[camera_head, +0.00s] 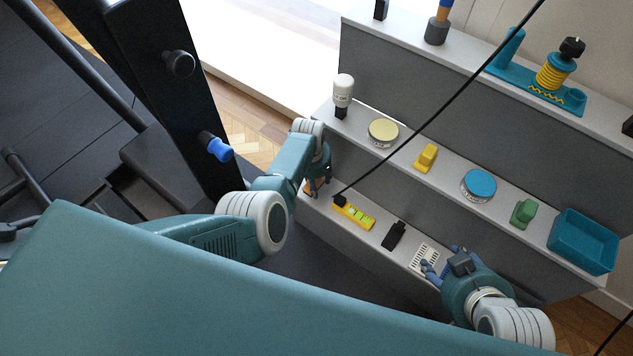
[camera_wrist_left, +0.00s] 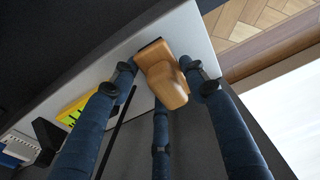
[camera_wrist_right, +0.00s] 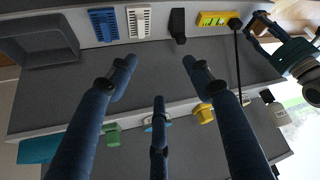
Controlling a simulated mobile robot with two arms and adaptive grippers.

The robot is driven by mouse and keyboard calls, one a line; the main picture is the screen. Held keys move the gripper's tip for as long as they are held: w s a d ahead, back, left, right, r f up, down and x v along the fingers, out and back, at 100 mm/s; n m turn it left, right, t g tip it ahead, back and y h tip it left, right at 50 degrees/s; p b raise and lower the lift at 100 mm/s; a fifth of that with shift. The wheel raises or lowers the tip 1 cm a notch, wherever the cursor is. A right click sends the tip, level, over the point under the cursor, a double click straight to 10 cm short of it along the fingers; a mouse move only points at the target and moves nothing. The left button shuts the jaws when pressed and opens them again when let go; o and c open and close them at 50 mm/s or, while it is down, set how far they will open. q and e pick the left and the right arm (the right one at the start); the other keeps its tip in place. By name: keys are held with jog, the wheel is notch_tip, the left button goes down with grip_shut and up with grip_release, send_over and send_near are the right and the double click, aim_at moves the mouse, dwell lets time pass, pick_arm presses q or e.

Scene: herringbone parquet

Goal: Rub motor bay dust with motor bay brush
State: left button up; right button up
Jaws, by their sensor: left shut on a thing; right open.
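My left gripper (camera_head: 318,184) is at the left end of the lowest grey shelf. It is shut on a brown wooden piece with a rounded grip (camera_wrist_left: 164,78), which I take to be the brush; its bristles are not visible. In the head view only a sliver of this brush (camera_head: 308,188) shows beside the fingers. It is at or just above the shelf; I cannot tell if it touches. My right gripper (camera_head: 444,263) is open and empty near the lowest shelf's right part; its spread fingers also show in the right wrist view (camera_wrist_right: 160,75). I cannot make out any dust.
The lowest shelf holds a yellow level (camera_head: 355,214), a black block (camera_head: 394,235) and a white slotted piece (camera_head: 425,257). A black cable (camera_head: 440,122) crosses the shelves. A dark machine (camera_head: 150,100) stands left.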

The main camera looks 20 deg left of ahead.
pick_arm(q)
jog(key=shift+f+b, duration=0.4)
jog(key=shift+f, duration=0.1)
jog(key=shift+f+b, duration=0.35)
jog(key=shift+f, duration=0.05)
jog(key=o, duration=1.1)
pick_arm(e)
jog(key=w+a+r+t+y, duration=0.1)
jog(key=w+a+r+t, duration=0.1)
jog(key=w+r, duration=0.3)
jog(key=shift+w+a+r+t, duration=0.15)
jog(key=shift+w+a+t, duration=0.1)
jog(key=shift+w+t, duration=0.75)
pick_arm(q)
jog(key=shift+o, duration=1.3)
jog(key=shift+r+p, duration=0.25)
jog(key=shift+p, duration=0.1)
pick_arm(e)
jog(key=shift+s+d+f+g, duration=0.25)
jog(key=shift+s+f+g, duration=0.2)
jog(key=shift+s+f, duration=0.15)
jog(key=shift+s+d+f+g, duration=0.25)
jog(key=shift+s+f+g, duration=0.2)
jog(key=shift+s+f, duration=0.15)
